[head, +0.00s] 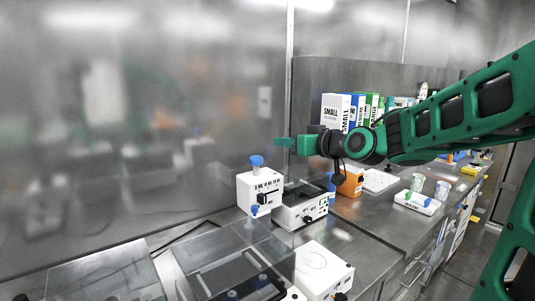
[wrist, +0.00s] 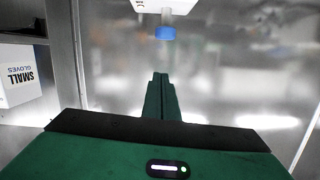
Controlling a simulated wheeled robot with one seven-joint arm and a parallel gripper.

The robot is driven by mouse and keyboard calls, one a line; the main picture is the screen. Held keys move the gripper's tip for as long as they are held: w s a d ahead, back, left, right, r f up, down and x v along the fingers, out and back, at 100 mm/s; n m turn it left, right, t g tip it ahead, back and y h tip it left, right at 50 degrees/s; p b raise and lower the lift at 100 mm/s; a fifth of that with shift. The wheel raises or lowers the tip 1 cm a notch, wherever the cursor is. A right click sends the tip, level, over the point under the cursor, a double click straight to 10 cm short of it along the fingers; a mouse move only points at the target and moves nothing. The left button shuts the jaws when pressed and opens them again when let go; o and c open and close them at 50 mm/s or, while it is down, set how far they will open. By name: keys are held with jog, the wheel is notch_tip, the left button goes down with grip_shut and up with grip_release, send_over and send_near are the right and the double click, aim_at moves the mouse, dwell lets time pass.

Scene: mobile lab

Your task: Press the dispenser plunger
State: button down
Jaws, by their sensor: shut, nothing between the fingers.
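The dispenser (head: 260,193) is a white box on the bench in the head view, with a blue plunger (head: 257,161) on top and a blue spout low on its front. My gripper (head: 284,142) is shut and empty. In the head view it appears above and to the right of the plunger, apart from it. In the wrist view the shut fingers (wrist: 161,80) point toward the blue plunger (wrist: 165,33), with a gap between them. Only an edge of the white dispenser (wrist: 163,6) shows at the top of the wrist view.
A white device (head: 303,204) stands right of the dispenser. A clear-lidded box (head: 235,262) and a white unit (head: 322,270) are nearer. Glove boxes (head: 336,112), an orange box (head: 350,182) and a white tray (head: 417,202) lie to the right. A metal wall stands behind.

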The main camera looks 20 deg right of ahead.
send_over(256, 168)
jog(key=s+d, duration=0.2)
notch_tip(256, 168, down, 2)
notch_tip(256, 168, down, 2)
jog(key=shift+w+f, duration=0.15)
jog(key=shift+f, duration=0.05)
jog(key=shift+a+f, duration=0.1)
jog(key=shift+f, duration=0.65)
jog(key=shift+f, duration=1.95)
